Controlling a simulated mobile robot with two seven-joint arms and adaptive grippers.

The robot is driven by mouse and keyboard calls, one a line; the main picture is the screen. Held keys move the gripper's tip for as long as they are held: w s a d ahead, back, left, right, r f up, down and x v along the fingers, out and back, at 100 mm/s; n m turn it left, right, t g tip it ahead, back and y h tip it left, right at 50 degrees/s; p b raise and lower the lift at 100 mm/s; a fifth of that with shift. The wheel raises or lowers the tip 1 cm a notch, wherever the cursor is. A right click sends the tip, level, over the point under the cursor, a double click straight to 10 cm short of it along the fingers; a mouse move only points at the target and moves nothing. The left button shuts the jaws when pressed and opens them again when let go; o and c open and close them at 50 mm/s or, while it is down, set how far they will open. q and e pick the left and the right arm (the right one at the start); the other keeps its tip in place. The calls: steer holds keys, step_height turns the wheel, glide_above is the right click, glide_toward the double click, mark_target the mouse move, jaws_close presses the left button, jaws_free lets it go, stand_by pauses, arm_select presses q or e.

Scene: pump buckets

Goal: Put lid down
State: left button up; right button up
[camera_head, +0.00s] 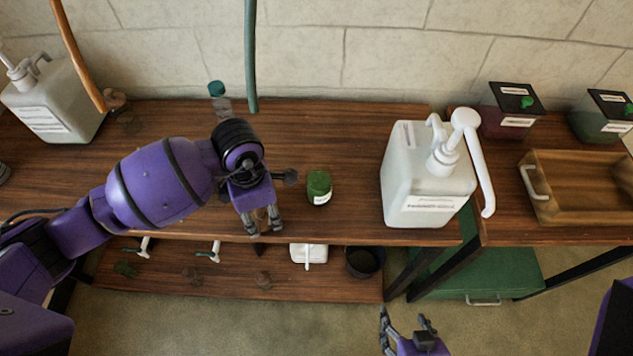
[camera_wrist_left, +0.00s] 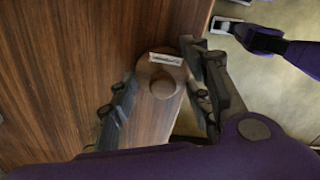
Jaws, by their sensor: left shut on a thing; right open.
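My left gripper (camera_head: 262,228) is shut on a brown round lid (camera_wrist_left: 160,76) with a knob and a small white label. In the left wrist view the lid sits between the two fingers (camera_wrist_left: 160,95), over the front edge area of the wooden table (camera_head: 330,222). In the head view the lid is mostly hidden by the gripper, and I cannot tell whether it touches the table. My right gripper (camera_head: 392,325) is open and empty, low in front of the table; it also shows in the left wrist view (camera_wrist_left: 228,24).
A green-capped jar (camera_head: 319,187) stands right of my left gripper. A large white pump bucket (camera_head: 430,185) stands farther right, another (camera_head: 55,100) at the far left. A wooden tray (camera_head: 580,215) lies on the right table. A lower shelf (camera_head: 225,282) holds small items.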

mark_target(260, 211)
arm_select(q)
steer(key=shift+f, duration=0.25)
steer(key=o, duration=0.9)
steer(key=shift+o, duration=0.2)
steer(key=shift+r, duration=0.15)
steer(key=shift+r, duration=0.3)
step_height(260, 211, up, 12)
steer(key=shift+f, duration=0.2)
